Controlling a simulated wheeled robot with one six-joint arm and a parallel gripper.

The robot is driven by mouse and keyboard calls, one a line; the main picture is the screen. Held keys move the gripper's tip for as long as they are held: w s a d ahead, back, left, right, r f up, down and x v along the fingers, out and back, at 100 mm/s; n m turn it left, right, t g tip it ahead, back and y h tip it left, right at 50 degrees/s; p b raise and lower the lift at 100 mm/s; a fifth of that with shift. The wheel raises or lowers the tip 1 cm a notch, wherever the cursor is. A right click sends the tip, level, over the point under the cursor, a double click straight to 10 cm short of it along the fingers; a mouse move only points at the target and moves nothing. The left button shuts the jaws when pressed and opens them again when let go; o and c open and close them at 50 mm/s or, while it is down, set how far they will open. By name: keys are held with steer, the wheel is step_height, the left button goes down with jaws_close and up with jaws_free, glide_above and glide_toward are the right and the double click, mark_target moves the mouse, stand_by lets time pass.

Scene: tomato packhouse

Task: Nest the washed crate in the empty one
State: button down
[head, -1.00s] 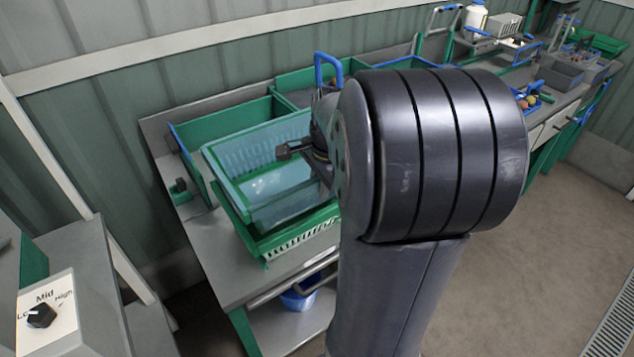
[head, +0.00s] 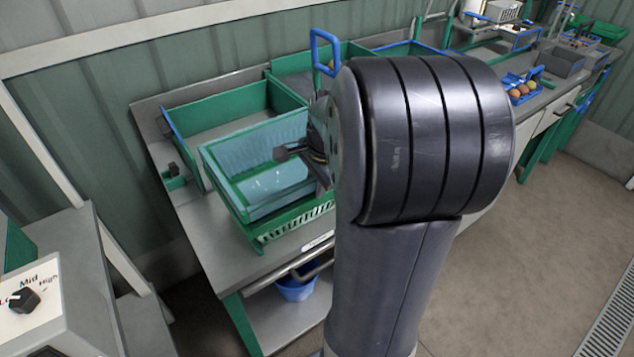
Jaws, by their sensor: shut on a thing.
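The washed crate, pale translucent teal (head: 262,188), sits tilted or slightly skewed inside the empty green crate (head: 290,226) on the bench, in the head view. Its lower walls are within the green crate, whose slotted front wall and rim show around it. My gripper (head: 292,152) is at the teal crate's right end. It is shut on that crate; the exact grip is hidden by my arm. The right ends of both crates are partly hidden, so I cannot tell whether the teal crate rests fully on the bottom.
A green divided bin (head: 215,115) stands right behind the crates. A blue hoop handle (head: 325,50) rises behind my arm. A blue tray of tomatoes (head: 520,90) is farther right. A blue bucket (head: 297,288) is on the lower shelf. Bare bench (head: 212,240) lies left of the crates.

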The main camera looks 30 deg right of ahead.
steer(key=shift+s+f, duration=0.1)
steer(key=shift+f, duration=0.1)
steer(key=c, duration=1.2)
jaws_free()
steer(key=shift+f, duration=0.1)
steer(key=shift+c, duration=0.2)
steer(key=c, duration=0.3)
